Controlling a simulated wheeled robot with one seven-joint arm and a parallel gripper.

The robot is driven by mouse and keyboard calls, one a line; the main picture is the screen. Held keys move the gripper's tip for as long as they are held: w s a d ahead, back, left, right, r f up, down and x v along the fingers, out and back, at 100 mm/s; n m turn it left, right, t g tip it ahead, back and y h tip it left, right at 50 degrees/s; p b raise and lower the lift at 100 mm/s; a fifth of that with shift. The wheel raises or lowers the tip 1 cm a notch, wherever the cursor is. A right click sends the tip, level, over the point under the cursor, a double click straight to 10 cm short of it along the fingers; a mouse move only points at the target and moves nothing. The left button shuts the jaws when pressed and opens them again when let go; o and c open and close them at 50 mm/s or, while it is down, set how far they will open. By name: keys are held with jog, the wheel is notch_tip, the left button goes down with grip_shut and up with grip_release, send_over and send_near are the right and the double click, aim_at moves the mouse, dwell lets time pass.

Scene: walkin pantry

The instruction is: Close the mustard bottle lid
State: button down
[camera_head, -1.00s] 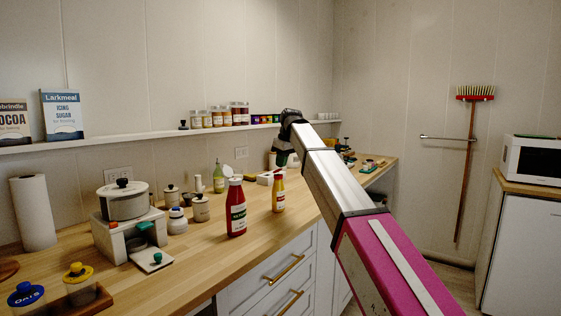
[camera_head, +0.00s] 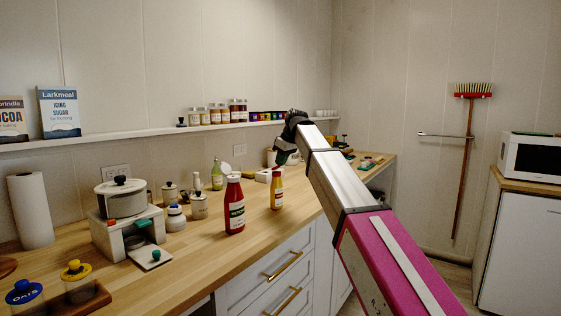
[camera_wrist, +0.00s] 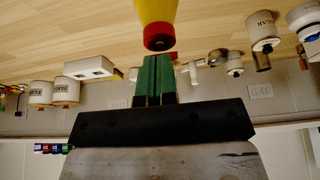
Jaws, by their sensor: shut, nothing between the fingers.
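The yellow mustard bottle (camera_head: 277,192) stands upright on the wooden counter, with a red top. In the wrist view, which shows the scene upside down, the bottle (camera_wrist: 156,12) and its dark red top (camera_wrist: 158,42) are close in front of my fingers. I cannot tell from these frames how its lid sits. My gripper (camera_head: 282,158) is above and just behind the mustard bottle in the head view. Its green fingers (camera_wrist: 157,58) are together and empty, with the tips near the bottle's top. Whether they touch it is unclear.
Behind are a green bottle (camera_head: 217,175) and small canisters (camera_head: 199,206). A shelf (camera_head: 150,131) with jars runs along the wall. The counter front near the mustard is clear.

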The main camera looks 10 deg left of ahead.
jog(key=shift+s+d+f, duration=0.1)
jog(key=shift+s+d+f+t+y, duration=0.1)
jog(key=shift+d+f+t+y, duration=0.2)
jog(key=shift+y, duration=0.4)
jog(key=shift+s+d+f+t+y, duration=0.1)
jog(key=shift+d+f+t+y, duration=0.15)
jog(key=shift+y, duration=0.45)
jog(key=shift+f, duration=0.35)
